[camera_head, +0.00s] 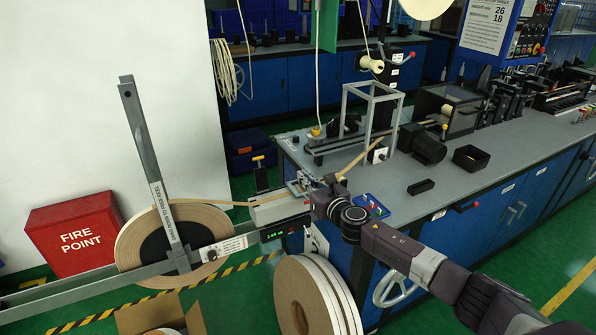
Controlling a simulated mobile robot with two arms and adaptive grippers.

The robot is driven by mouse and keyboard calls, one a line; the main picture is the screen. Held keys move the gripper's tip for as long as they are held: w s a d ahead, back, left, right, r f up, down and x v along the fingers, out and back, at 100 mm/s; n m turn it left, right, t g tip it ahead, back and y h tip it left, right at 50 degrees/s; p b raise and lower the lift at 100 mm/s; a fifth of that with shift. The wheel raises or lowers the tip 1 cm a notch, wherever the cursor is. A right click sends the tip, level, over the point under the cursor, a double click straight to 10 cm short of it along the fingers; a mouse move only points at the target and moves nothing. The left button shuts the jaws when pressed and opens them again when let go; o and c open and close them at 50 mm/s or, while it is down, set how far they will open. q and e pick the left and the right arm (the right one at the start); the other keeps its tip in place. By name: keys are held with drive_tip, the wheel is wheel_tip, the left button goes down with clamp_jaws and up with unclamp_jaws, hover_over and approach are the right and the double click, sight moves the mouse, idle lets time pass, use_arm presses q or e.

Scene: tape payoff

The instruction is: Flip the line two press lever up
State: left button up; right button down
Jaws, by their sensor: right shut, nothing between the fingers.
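My right gripper (322,186) is shut and empty. Its arm comes in from the lower right, and its fingers are at the small metal press unit (294,190) at the near left end of the grey bench. The fingers and wrist hide part of that unit, so I cannot make out a lever there or tell its position. A tan tape (228,203) runs from the large reel (128,245) to this unit. I cannot tell which lever belongs to line two. My left gripper is not in view.
A black post with a yellow handle (258,159) stands just left of the press unit. More reels (318,290) stand below my arm.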

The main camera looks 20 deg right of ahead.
drive_tip(key=s+f+b, duration=0.1)
drive_tip(key=s+f, duration=0.2)
drive_tip(key=s, duration=0.2)
drive_tip(key=shift+s+d+f+b, duration=0.15)
drive_tip(key=shift+d+f+b, duration=0.1)
drive_tip(key=shift+d+b, duration=0.05)
drive_tip(key=shift+d, duration=0.1)
